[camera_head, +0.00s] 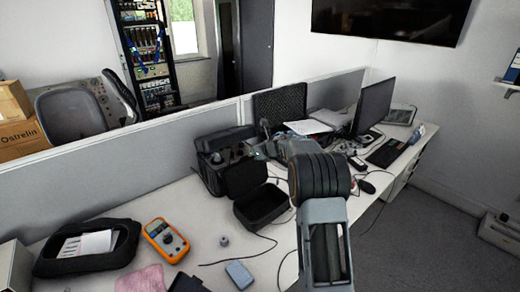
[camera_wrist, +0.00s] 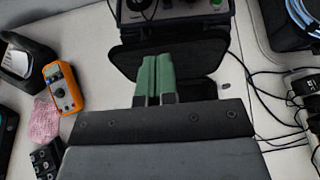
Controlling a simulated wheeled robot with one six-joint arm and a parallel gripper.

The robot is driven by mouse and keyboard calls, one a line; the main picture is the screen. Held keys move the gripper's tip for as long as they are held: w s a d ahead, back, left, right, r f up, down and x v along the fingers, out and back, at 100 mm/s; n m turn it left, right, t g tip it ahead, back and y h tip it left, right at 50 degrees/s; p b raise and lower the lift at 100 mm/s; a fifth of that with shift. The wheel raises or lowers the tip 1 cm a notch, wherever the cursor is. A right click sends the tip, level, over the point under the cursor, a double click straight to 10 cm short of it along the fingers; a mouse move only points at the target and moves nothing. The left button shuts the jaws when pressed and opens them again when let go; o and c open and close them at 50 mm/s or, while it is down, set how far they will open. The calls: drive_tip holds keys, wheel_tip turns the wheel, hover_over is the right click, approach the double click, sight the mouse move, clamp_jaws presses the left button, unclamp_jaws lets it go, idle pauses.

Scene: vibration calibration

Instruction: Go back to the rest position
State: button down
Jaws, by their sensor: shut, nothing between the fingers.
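My gripper (camera_wrist: 156,62) shows in the wrist view as two green fingers side by side, shut with nothing between them. It is over the open black case (camera_wrist: 128,60), whose middle it partly hides. In the head view my arm reaches up from the bottom right over the desk, and its dark joint hides part of the desk behind it. The same open black case (camera_head: 262,208) lies on the desk left of my arm. Behind it stands a black instrument box (camera_head: 212,180) with its lid up; its panel shows at the top of the wrist view (camera_wrist: 170,10).
An orange multimeter (camera_head: 166,240), a pink cloth (camera_head: 140,280), a blue-grey block (camera_head: 239,274) and a black pouch (camera_head: 88,262) lie on the left. A monitor (camera_head: 373,104) and keyboard (camera_head: 386,152) stand on the right. Cables cross the desk. A grey partition (camera_head: 110,160) runs behind.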

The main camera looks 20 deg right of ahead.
drive_tip(key=s+d+m+h, duration=0.4)
drive_tip(key=d+m+h, duration=0.25)
drive_tip(key=m, duration=0.85)
drive_tip(key=s+d+r+m+g+h, duration=0.1)
drive_tip(key=s+m+g+h, duration=0.2)
drive_tip(key=s+m, duration=0.75)
drive_tip(key=s+a+r+m+g+y, duration=0.1)
drive_tip(key=s+a+m+g+y, duration=0.1)
drive_tip(key=s+a+m, duration=0.5)
drive_tip(key=s+a+r+m+g+y, duration=0.1)
drive_tip(key=s+a+m, duration=0.6)
drive_tip(key=s, duration=1.1)
drive_tip(key=shift+s+a+g+y, duration=0.5)
drive_tip(key=shift+a+y, duration=0.75)
drive_tip(key=shift+a, duration=0.75)
